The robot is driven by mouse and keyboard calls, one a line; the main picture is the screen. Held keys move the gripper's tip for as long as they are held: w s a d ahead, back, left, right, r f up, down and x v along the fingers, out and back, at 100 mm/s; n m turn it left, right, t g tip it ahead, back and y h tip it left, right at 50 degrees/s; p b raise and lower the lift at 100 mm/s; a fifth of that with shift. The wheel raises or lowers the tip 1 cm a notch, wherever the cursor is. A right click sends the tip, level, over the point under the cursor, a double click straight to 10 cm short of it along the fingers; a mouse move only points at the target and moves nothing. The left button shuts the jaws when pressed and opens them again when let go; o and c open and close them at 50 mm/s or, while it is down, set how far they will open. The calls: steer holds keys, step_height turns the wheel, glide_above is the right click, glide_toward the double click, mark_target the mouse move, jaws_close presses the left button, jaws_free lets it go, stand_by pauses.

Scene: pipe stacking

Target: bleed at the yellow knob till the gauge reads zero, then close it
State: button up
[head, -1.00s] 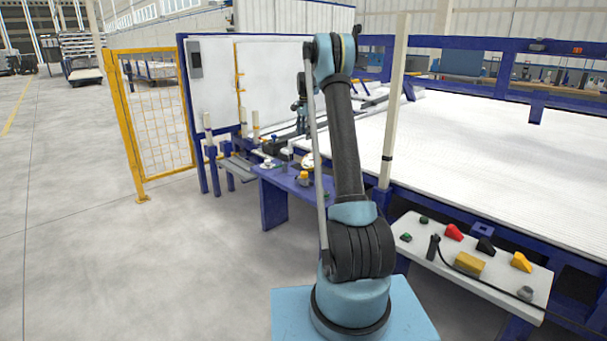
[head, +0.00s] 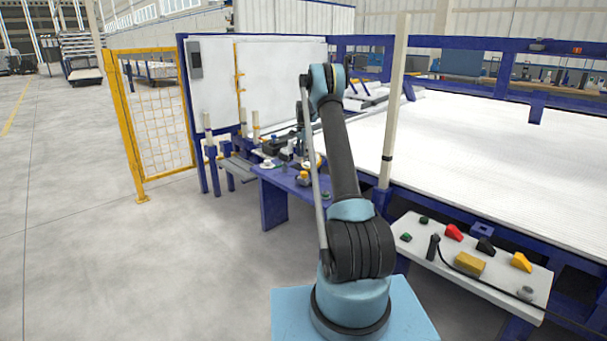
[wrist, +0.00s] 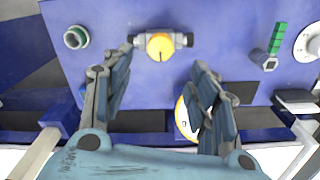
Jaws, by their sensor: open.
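The yellow knob (wrist: 160,46) sits on a small grey valve body on a blue panel, and it also shows in the head view (head: 303,176). A thin dark mark runs on its face. My gripper (wrist: 152,76) is open and empty. Its two fingers are spread to the left and right, with the knob just beyond the tips and between them in the picture. A round white face with a yellow rim (wrist: 182,117), perhaps the gauge, is partly hidden behind the right finger. Its reading cannot be made out.
On the blue panel (wrist: 110,18) a green-ringed round fitting (wrist: 76,37) stands left and a green-handled part (wrist: 277,40) right. A white round disc (wrist: 309,42) is cut off at the right edge. In the head view, a yellow mesh fence (head: 158,120) stands left of the bench.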

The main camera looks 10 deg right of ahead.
mark_target(304, 172)
step_height(304, 172, down, 9)
steer(key=shift+f, duration=0.15)
steer(key=shift+c, duration=0.6)
steer(key=c, duration=0.9)
steer(key=shift+a, duration=0.1)
steer(key=shift+c, duration=0.2)
